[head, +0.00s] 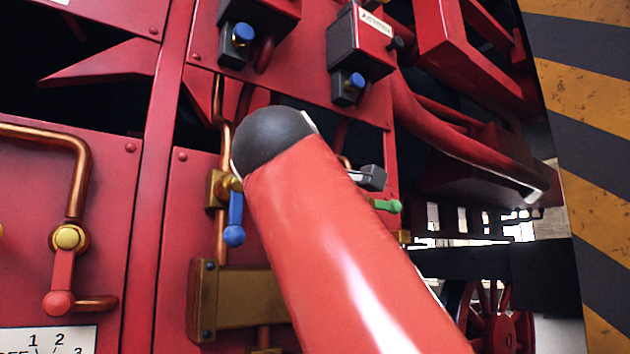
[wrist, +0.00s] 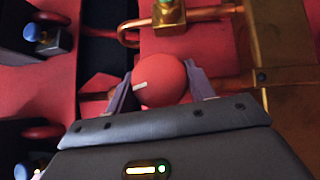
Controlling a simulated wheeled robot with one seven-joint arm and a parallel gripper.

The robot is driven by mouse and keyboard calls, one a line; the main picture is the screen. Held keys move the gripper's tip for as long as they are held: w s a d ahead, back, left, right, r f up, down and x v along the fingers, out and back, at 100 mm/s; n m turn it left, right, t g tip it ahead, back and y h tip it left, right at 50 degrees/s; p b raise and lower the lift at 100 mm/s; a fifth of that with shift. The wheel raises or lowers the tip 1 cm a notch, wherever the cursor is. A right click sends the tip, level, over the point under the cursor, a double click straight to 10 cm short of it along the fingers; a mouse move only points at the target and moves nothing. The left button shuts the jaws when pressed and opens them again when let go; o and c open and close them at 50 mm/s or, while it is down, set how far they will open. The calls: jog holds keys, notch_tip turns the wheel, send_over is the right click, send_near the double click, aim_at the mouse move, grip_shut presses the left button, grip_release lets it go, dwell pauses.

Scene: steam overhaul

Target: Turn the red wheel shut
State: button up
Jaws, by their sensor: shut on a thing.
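The red wheel (wrist: 162,84) is round with a short white mark near its left side. It shows in the wrist view, between the two grey fingers of my gripper (wrist: 159,72). One finger touches or nearly touches each side, and the gripper is shut on the wheel. In the head view the wheel is hidden behind my red arm, and I cannot make out the fingers there.
A blue-handled lever (head: 235,220) and a green handle (head: 386,205) sit close on either side of my arm. A red lever on a copper pipe (head: 62,280) is at left. Black boxes with blue knobs (head: 243,33) project above. A brass block (wrist: 168,15) lies beyond the wheel.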

jog(key=o, duration=1)
jog(key=shift+c, duration=0.2)
jog(key=b+v, duration=0.2)
jog(key=v, duration=0.5)
jog(key=shift+s, duration=0.4)
jog(key=shift+o, duration=0.2)
jog(key=shift+a, duration=0.1)
